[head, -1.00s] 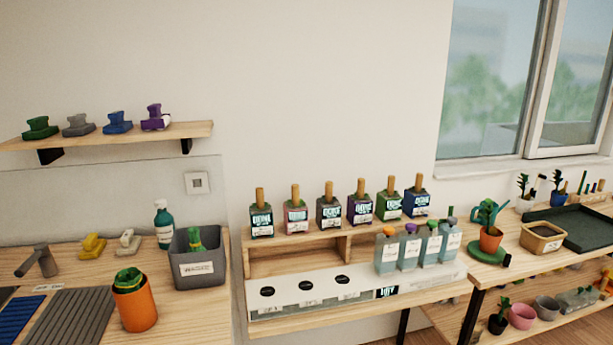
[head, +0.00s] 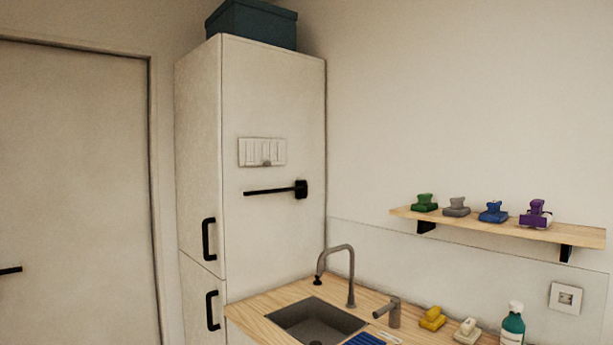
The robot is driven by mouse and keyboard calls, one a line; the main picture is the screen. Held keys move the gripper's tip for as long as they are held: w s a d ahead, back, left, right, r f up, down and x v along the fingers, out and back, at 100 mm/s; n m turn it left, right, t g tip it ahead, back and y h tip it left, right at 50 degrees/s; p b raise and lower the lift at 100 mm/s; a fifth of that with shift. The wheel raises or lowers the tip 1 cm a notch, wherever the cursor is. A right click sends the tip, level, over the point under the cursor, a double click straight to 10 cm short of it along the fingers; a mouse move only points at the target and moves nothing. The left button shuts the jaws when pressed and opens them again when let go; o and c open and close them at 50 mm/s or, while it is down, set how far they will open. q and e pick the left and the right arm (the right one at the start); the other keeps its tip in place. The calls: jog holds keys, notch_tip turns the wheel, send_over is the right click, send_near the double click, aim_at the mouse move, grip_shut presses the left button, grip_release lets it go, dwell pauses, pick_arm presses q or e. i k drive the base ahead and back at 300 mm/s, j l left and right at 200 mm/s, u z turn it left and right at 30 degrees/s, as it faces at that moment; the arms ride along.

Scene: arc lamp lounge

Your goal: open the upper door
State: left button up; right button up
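In the head view a tall white cabinet stands left of the sink counter. Its upper door (head: 199,165) is on the narrow left face and looks shut. A black vertical bar handle (head: 209,239) sits near the lower right edge of that door. Below a seam is the lower door (head: 196,303), also looking shut, with its own black handle (head: 213,310) near its top right. Neither of my grippers shows in the view.
A dark teal box (head: 251,24) sits on top of the cabinet. A black bar (head: 275,189) sticks out on the cabinet's side. The wooden counter (head: 262,303) with a sink (head: 315,321) and tap (head: 350,277) adjoins it. A room door (head: 75,190) is at left.

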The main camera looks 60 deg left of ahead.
aim_at(197, 75)
jog(key=u, duration=2.65)
